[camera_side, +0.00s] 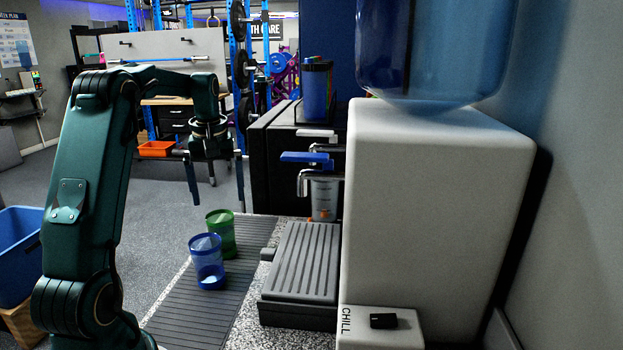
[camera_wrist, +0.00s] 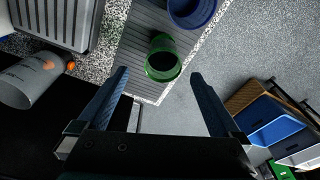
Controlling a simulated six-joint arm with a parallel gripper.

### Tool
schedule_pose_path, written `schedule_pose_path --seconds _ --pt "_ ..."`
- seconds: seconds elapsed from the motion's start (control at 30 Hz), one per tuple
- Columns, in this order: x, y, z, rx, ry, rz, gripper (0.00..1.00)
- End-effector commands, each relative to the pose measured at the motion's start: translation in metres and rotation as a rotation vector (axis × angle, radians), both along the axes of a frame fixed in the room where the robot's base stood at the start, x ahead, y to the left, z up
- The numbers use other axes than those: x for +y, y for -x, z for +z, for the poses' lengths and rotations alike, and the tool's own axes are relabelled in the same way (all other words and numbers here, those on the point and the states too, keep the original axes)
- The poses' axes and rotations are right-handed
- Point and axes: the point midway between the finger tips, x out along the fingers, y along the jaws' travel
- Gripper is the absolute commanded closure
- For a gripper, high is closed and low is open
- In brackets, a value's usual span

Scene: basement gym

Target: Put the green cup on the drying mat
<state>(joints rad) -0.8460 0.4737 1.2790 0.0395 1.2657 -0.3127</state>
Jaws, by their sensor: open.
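The green cup (camera_side: 222,232) stands on the dark ribbed drying mat (camera_side: 185,312), near its far end and behind the blue cup (camera_side: 207,262). My gripper (camera_side: 216,183) is open and empty above the mat, its fingers pointing down. The blue cup (camera_wrist: 192,10) is partly cut off at the top edge of that view.
A grey ribbed drip tray (camera_side: 300,262) stands right of the mat, under the blue tap lever (camera_side: 305,157) of the white water dispenser (camera_side: 430,190). A clear bottle (camera_side: 325,198) stands behind the tray. Speckled counter (camera_side: 262,312) shows between mat and tray.

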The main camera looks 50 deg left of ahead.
Motion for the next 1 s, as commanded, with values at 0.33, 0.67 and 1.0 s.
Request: schedule_pose_path --seconds 0.33,0.67,1.0 --pt "-0.131 -0.003 0.044 -0.104 -0.094 -0.442 0.0" --pt "-0.239 0.054 0.04 -0.238 -0.174 -0.894 0.0" --pt "-0.277 0.094 0.017 -0.322 -0.21 -1.133 0.0"
